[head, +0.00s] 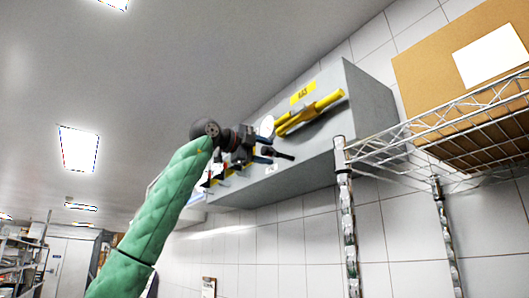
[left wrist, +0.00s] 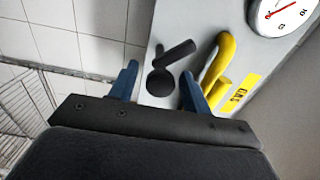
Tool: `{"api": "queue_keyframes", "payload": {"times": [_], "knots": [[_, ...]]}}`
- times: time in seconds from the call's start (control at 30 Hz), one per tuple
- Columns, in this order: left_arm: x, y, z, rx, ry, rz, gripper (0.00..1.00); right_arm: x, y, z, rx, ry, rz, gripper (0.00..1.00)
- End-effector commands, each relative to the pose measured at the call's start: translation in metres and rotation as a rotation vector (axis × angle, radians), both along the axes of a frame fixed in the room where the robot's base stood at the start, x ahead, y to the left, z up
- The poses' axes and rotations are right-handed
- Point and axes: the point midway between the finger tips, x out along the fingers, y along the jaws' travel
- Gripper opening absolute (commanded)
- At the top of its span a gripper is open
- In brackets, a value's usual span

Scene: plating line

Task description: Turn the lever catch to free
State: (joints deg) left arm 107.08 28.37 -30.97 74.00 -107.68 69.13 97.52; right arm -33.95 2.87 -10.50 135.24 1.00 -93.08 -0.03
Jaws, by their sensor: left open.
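The lever catch (head: 281,154) is a small black lever on the front of a grey wall box. In the left wrist view, its round black hub (left wrist: 160,82) shows between my fingers, with a short black arm (left wrist: 178,52) slanting up and right from it. My left gripper (head: 266,150) is open in front of the box, beside the catch. In the left wrist view, its blue fingers (left wrist: 160,86) stand on either side of the hub, apart from each other. I cannot tell whether they touch it. My right gripper is not in view.
A yellow handle (head: 310,112) and a yellow label (head: 303,93) are just above the catch. A round gauge (left wrist: 280,12) is near them. A wire shelf (head: 440,125) with a cardboard box (head: 440,60) stands close on the right. Small red parts (head: 207,182) are on the left.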

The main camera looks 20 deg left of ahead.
Motion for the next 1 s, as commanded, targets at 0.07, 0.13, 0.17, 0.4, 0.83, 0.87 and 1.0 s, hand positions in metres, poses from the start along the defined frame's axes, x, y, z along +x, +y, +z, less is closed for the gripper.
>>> {"api": "queue_keyframes", "payload": {"times": [0.07, 0.13, 0.17, 0.4, 0.83, 0.87, 1.0], "knots": [[-0.002, 0.002, -0.001, -0.001, -0.001, 0.001, 0.48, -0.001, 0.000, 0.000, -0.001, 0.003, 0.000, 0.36], [-0.005, 0.005, -0.001, -0.001, -0.001, 0.001, 0.48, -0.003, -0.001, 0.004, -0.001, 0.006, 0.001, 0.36], [-0.007, 0.006, -0.001, -0.001, -0.001, 0.001, 0.48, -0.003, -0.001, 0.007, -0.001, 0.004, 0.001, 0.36], [-0.026, 0.021, -0.003, 0.000, -0.002, 0.001, 0.48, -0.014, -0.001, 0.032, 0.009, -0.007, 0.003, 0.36], [-0.060, 0.049, -0.001, -0.001, 0.001, 0.001, 0.48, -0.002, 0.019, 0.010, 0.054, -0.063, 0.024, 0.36], [-0.060, 0.049, -0.001, -0.001, 0.001, 0.001, 0.48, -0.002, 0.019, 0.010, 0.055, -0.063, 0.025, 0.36], [-0.060, 0.049, 0.000, -0.001, 0.001, 0.001, 0.48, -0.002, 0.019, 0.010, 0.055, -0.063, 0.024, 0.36]]}}
